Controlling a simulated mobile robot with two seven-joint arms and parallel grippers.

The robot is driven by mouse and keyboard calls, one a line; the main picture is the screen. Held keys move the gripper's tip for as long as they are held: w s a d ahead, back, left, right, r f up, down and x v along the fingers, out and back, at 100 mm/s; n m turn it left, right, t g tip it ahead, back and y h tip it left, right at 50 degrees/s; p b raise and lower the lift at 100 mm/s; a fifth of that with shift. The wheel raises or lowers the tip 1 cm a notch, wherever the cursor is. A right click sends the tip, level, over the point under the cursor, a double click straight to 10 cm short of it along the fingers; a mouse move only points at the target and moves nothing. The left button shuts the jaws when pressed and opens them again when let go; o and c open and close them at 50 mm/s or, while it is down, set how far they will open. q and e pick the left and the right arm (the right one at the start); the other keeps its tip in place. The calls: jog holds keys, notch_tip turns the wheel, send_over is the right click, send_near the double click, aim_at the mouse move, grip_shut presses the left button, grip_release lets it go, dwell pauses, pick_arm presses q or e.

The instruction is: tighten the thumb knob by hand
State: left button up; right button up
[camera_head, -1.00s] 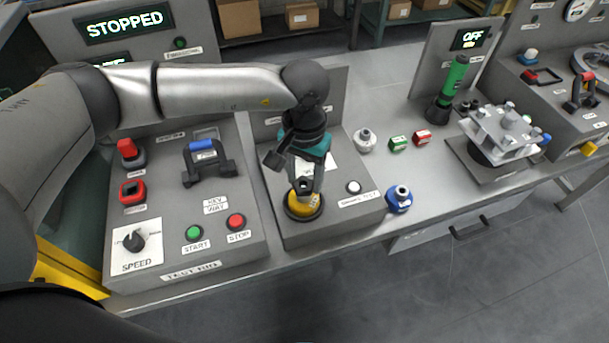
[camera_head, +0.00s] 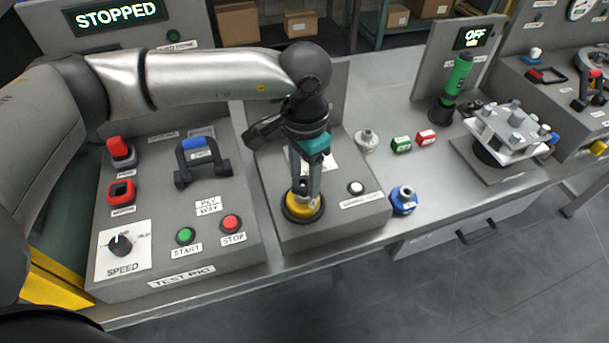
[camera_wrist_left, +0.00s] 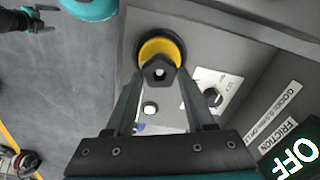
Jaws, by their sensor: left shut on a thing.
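The thumb knob (camera_head: 303,207) is yellow with a black top and sits in a dark round collar on the grey box right of the test rig. In the left wrist view the knob (camera_wrist_left: 162,46) shows its yellow face and black faceted top at upper middle. My left gripper (camera_head: 306,190) points down over it and is shut on the knob, with one finger on each side of its black top. The fingers hide part of the knob in the head view. My right gripper (camera_wrist_left: 36,18) appears small at the top left of the left wrist view, away from the knob; its jaw opening is unclear.
The same box carries a white button (camera_head: 356,188). The test rig (camera_head: 180,268) stands to its left with a blue-topped handle (camera_head: 198,150) and a display reading STOPPED. A blue fitting (camera_head: 403,201) stands on the bench to the right. Green and red blocks lie behind it.

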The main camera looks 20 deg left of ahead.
pick_arm(q)
jog(key=o, duration=0.8)
jog(key=shift+w+r, duration=0.2)
jog(key=shift+c, duration=0.2)
jog(key=o, duration=0.5)
jog(key=shift+s+f, duration=0.15)
notch_tip(320, 180, up, 15)
jog(key=shift+r+p, duration=0.15)
jog(key=shift+p, duration=0.25)
jog(key=shift+o, duration=0.2)
